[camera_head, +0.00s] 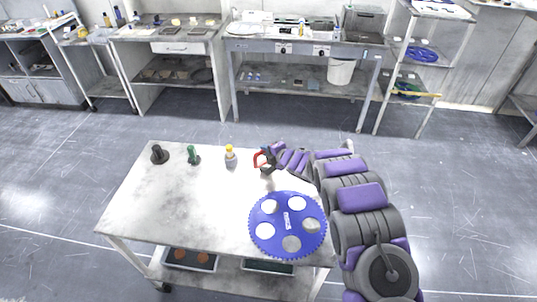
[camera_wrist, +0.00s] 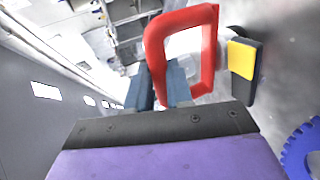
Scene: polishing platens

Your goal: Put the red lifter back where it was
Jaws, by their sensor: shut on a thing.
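The red lifter (camera_head: 258,160) is in my gripper (camera_head: 270,158) at the back right of the worktable (camera_head: 150,205). In the wrist view the lifter is a red loop-shaped handle (camera_wrist: 211,45), with the two blue-grey fingers of my gripper (camera_wrist: 163,82) shut on it. Its lower part is mostly hidden, and I cannot tell whether it touches the tabletop. A green lifter (camera_head: 193,156) and a black one (camera_head: 159,154) stand at the back left. A blue toothed disc (camera_head: 270,242) with several round light areas lies at the front right.
A bottle with a yellow top (camera_head: 230,157) stands between the green lifter and my gripper. A yellow and dark block (camera_wrist: 243,62) is right of the red handle in the wrist view. The table's left front is clear. Benches (camera_head: 255,44) line the wall behind.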

